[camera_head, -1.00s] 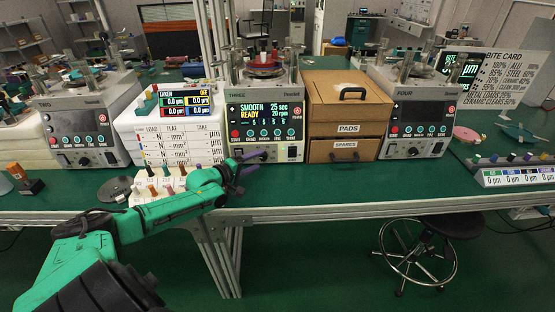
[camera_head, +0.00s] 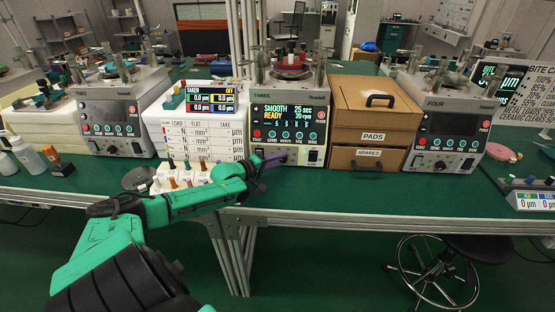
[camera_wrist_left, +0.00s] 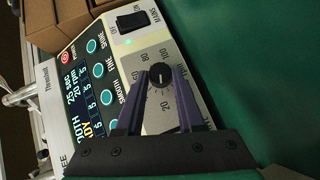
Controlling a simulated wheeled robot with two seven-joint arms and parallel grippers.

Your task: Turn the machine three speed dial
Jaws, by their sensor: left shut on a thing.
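Machine three (camera_head: 257,143) stands on the green bench. Its lit screen (camera_head: 288,119) reads SMOOTH, READY, 25 sec and what looks like 20 rpm. My left gripper (camera_head: 281,158) reaches its lower front, where it partly hides the speed dial. In the left wrist view, the black dial (camera_wrist_left: 160,73) with a pale pointer line sits between the purple fingertips (camera_wrist_left: 161,76), which are shut on it. Scale numbers including 20, 60, 80 and 100 show around it. My right gripper is not in view.
A black MAINS switch (camera_wrist_left: 132,20) sits close to the dial. The wooden PADS and SPARES box (camera_head: 367,128) stands right of machine three. Machine four (camera_head: 440,125) is farther right.

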